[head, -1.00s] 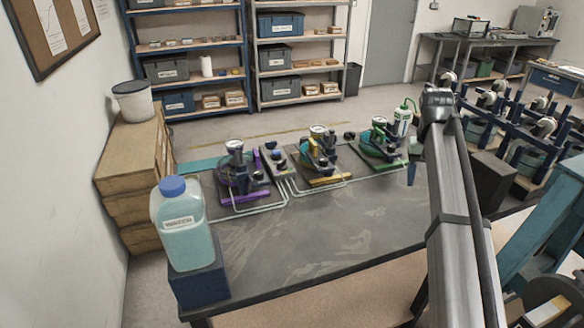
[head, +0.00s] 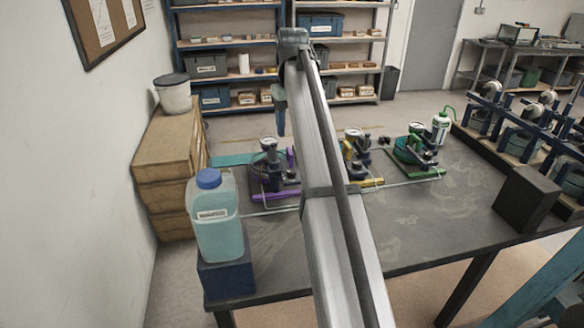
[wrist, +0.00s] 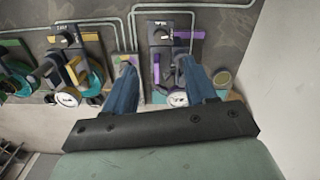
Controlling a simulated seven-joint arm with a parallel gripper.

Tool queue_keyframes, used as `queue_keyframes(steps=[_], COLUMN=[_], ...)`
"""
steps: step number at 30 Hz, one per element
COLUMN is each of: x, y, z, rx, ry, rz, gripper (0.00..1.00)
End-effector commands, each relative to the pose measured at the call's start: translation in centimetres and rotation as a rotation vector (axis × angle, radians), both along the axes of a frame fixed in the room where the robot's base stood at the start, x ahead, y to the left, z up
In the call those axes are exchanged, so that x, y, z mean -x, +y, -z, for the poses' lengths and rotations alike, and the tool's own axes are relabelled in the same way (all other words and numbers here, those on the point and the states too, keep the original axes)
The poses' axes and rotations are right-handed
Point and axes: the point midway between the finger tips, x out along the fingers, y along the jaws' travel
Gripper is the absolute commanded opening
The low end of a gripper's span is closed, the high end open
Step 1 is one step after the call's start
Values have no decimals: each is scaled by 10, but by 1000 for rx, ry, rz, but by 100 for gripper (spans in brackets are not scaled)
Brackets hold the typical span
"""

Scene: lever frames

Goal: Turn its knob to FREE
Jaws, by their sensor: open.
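Three lever stations stand in a row on the dark table: the purple one (head: 268,172), the yellow one (head: 361,160), partly hidden by my arm, and the green one (head: 417,152). Each has a gauge and dark fittings. In the wrist view the purple station (wrist: 158,60) sits between and beyond my fingers, with a dark knob (wrist: 160,38) on top beside small lettering I cannot read. The yellow station (wrist: 75,65) is left of it. My gripper (wrist: 157,63) is open and empty, its fingers apart above the purple station's surroundings. In the head view it hangs near the purple station (head: 281,118).
A jug of pale liquid (head: 215,225) stands on a dark block at the table's left front. Grey pipes run along the table between stations. A spray bottle (head: 441,128) is behind the green station, and a dark block (head: 526,200) stands at right. The table's front is clear.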

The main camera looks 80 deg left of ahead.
Motion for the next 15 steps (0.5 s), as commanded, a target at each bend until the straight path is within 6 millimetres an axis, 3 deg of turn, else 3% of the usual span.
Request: queue_keyframes(steps=[5,15], x=[2,1], y=[0,-1], z=[15,72], rx=[0,1], ry=[1,1], rz=[-4,-3], gripper=[56,56])
